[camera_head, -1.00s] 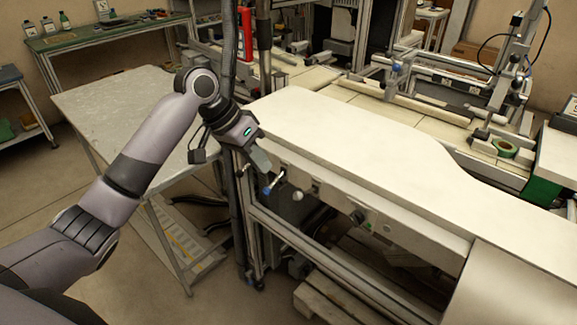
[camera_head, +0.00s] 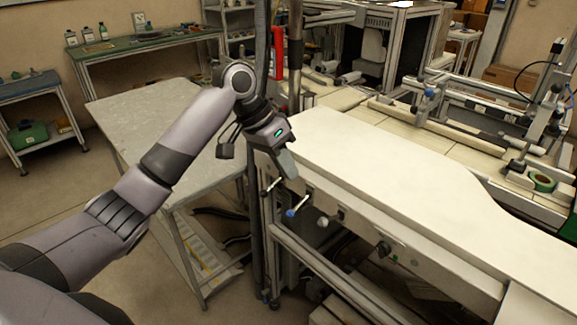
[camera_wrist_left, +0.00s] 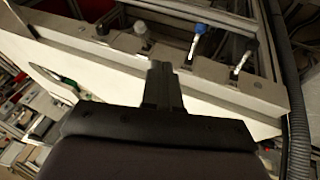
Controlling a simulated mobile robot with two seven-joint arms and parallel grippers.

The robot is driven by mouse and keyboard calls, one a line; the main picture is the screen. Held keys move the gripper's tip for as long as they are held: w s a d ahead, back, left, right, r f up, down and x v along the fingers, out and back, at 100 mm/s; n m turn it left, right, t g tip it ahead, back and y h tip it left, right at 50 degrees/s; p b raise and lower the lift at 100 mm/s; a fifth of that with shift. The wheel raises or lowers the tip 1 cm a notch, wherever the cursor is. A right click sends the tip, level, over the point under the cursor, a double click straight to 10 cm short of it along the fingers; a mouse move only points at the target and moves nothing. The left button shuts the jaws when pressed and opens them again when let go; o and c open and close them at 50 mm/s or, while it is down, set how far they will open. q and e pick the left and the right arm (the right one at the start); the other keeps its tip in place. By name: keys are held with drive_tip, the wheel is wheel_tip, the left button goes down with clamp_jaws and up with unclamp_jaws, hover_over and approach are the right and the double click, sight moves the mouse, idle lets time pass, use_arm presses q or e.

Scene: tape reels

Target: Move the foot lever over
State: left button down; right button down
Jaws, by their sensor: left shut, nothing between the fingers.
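My left gripper (camera_head: 288,163) is shut and empty, just above the front edge of the white bench (camera_head: 400,170). Small levers stick out below that edge: one with a pale shaft and dark tip (camera_head: 271,185), one with a blue knob (camera_head: 291,212), and a white ball knob (camera_head: 322,221). The left wrist view also shows the dark-tipped lever (camera_wrist_left: 240,65), blue-knobbed lever (camera_wrist_left: 200,28) and white ball knob (camera_wrist_left: 141,27) beyond my shut fingers (camera_wrist_left: 161,70), apart from them. I cannot tell which one is the foot lever. My right gripper is out of view.
A grey table (camera_head: 160,120) stands left of the bench, with a dark vertical hose (camera_head: 254,215) between them. A metal frame and pallet (camera_head: 335,312) lie under the bench. Machine rails (camera_head: 440,125) stand behind it.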

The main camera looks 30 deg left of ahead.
use_arm(q)
approach(330, 219)
wheel_tip(330, 219, down, 2)
drive_tip(key=w+a, duration=0.1)
drive_tip(key=a, duration=0.2)
drive_tip(key=d+f, duration=0.1)
drive_tip(key=d+f+p, duration=0.1)
drive_tip(key=d+f, duration=0.1)
drive_tip(key=shift+s+d+f, duration=0.1)
drive_tip(key=shift+s+d, duration=0.05)
drive_tip(key=shift+s, duration=0.15)
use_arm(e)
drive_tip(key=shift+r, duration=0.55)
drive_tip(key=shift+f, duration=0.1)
